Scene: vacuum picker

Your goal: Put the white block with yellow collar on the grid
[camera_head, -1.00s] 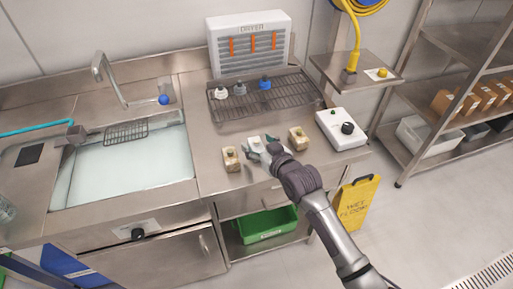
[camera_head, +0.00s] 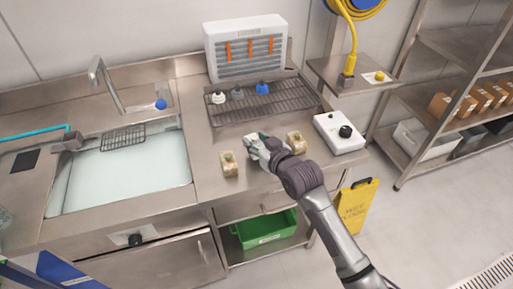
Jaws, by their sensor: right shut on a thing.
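My right gripper (camera_head: 255,142) is at the front part of the steel counter, between two beige blocks. It is shut on a white block, which the fingers and hand mostly hide. I cannot make out a yellow collar on it. The grid is a dark wire rack (camera_head: 285,103) on the counter behind the gripper.
A beige block (camera_head: 228,165) stands left of the gripper and another beige block (camera_head: 297,142) stands close on its right. White, grey and blue knobbed pieces (camera_head: 237,93) stand along the rack's back left. The rack's front and right are clear. A white control box (camera_head: 339,133) stands right.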

